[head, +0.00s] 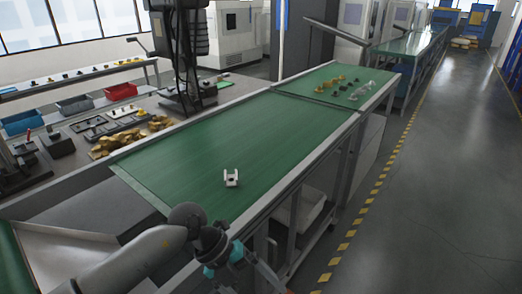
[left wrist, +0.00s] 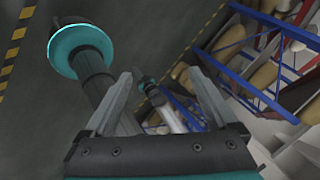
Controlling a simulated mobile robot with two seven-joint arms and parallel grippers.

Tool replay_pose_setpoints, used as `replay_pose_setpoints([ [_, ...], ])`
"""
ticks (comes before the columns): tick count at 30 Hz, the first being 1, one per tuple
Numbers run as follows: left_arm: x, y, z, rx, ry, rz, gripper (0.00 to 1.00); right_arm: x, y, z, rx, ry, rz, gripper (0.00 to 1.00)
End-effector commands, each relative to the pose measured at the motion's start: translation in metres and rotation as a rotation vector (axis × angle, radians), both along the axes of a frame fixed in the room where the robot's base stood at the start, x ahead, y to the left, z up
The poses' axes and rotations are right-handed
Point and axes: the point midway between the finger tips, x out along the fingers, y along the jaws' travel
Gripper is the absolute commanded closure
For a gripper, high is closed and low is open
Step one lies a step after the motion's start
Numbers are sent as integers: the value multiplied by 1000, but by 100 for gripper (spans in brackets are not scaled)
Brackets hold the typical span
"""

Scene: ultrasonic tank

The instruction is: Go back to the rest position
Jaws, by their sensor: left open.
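My left gripper (left wrist: 160,73) is open in the left wrist view, with nothing between its two grey fingers. Its camera looks down past the fingers at the grey floor and a blue frame. In the head view my left arm comes in at the bottom, and its teal-ringed wrist is beside the near edge of the green conveyor belt (head: 240,130). My right gripper is not seen in either view.
A small white part (head: 231,181) stands on the belt, apart from my arm. Several small parts lie at the belt's far end. A side table (head: 130,103) at left holds bins and golden pieces. The grey floor (head: 430,190) on the right is clear, with a yellow-black line.

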Motion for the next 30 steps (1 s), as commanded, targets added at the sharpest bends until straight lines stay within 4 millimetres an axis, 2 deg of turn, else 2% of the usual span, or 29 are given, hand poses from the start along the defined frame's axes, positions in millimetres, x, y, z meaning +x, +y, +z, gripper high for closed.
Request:
replay_pose_setpoints([
  [1, -3, -15, -15, -105, 48, 51, 8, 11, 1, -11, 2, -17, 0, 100],
  [4, 6, -40, -31, -340, 124, 207, 8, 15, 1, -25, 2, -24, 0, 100],
  [6, 19, -49, -44, -490, 170, 361, 8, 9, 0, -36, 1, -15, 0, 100],
  [8, 34, -48, -61, -595, 205, 516, 8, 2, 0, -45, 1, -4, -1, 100],
  [11, 58, -30, -102, -718, 255, 813, 8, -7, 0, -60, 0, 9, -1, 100],
  [13, 69, -7, -144, -756, 288, 1043, 8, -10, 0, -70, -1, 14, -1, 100],
  [15, 70, 21, -190, -752, 318, 1266, 8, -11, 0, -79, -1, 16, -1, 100],
  [17, 64, 45, -228, -726, 341, 1431, 8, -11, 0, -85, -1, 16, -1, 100],
  [18, 56, 59, -253, -698, 358, 1534, 8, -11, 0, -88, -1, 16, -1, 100],
  [20, 40, 81, -290, -644, 382, 1678, 8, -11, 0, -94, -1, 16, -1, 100],
  [21, 26, 94, -314, -601, 400, 1769, 8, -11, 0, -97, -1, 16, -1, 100],
  [23, 2, 112, -348, -528, 429, 1893, 8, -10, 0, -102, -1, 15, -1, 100],
  [24, -17, 124, -370, -475, 448, 1972, 8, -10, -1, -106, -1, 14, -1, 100],
  [26, -48, 139, -400, -388, 482, 2081, 8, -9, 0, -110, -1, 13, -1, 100],
  [27, -71, 148, -419, -324, 504, 2149, 8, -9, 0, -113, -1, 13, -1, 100],
  [29, -107, 159, -446, -226, 542, 2244, 8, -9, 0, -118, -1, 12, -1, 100],
  [30, -132, 166, -461, -155, 568, 2301, 8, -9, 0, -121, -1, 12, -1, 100],
])
